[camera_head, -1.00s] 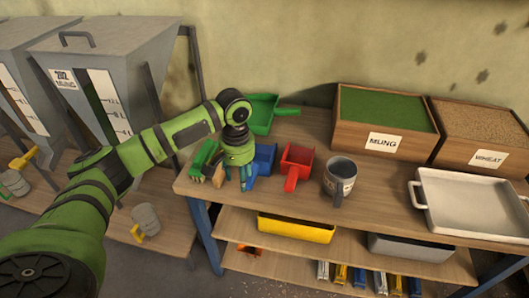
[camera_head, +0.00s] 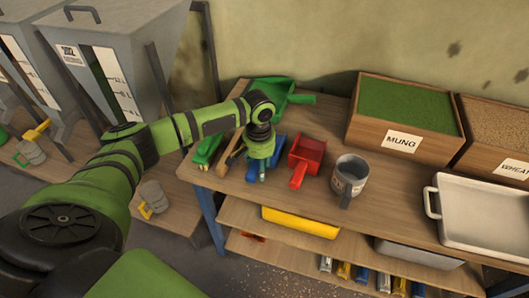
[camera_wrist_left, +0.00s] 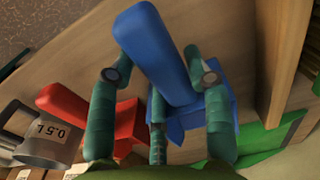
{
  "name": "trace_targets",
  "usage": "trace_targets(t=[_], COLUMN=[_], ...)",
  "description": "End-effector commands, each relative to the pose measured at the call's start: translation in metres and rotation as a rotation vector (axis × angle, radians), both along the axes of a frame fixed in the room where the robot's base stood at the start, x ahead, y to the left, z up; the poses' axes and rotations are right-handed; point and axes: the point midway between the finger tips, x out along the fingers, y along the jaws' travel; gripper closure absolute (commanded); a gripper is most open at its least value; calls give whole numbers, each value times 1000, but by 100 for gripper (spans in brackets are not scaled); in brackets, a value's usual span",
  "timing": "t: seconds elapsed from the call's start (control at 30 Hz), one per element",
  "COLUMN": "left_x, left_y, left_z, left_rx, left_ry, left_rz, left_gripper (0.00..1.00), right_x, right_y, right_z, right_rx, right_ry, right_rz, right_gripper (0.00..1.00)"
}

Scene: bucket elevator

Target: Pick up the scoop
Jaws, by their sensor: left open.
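A blue scoop (camera_head: 280,146) lies on the wooden bench, partly hidden behind my left gripper (camera_head: 257,170). My left gripper is open and points down over its handle. In the left wrist view the blue handle (camera_wrist_left: 150,45) runs between the spread fingers of the gripper (camera_wrist_left: 160,76), with the scoop's body beyond. I cannot tell whether any finger touches it. A red scoop (camera_head: 307,153) lies just right of it, and a green scoop (camera_head: 278,93) lies behind. My right gripper is not in view.
A grey mug (camera_head: 349,175) stands right of the red scoop. A wooden tool (camera_head: 233,152) and a small green object (camera_head: 207,150) lie close on the left. A mung box (camera_head: 402,140) and a white tray (camera_head: 480,240) stand at right. Hoppers stand at left.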

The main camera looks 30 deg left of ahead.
Motion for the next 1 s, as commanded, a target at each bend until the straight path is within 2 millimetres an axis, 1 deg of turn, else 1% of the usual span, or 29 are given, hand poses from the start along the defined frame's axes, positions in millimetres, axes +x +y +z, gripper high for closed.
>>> trace_targets(t=[0.03, 0.1, 0.23, 0.27, 0.3, 0.37, 0.4, 0.63, 0.73, 0.87, 1.0], left_x=[0, 0, 0, 0, 0, 0, 0, 0, 1, 2, 2], left_y=[0, 0, 0, 0, 0, 0, 0, 0, 0, 0, 0], left_z=[-1, -2, -2, -2, -2, -2, -2, -1, 4, 23, 52], left_rx=[0, 0, 0, 0, 0, 0, 0, 0, 0, 0, 0], left_ry=[0, 0, 0, 0, 0, 0, 0, -1, -3, -6, -7], left_rz=[0, 0, -1, -1, -1, -1, -1, -1, -1, -1, -1], left_gripper=[50, 50, 50, 54, 70, 94, 97, 97, 97, 97, 97], right_x=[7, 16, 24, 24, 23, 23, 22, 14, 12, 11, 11], right_y=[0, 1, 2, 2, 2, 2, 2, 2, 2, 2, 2], right_z=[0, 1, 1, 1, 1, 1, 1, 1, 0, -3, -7], right_rx=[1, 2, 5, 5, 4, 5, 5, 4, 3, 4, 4], right_ry=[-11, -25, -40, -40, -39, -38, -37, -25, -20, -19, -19], right_rz=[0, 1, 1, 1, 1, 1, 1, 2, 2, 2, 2], right_gripper=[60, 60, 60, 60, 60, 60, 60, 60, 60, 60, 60])
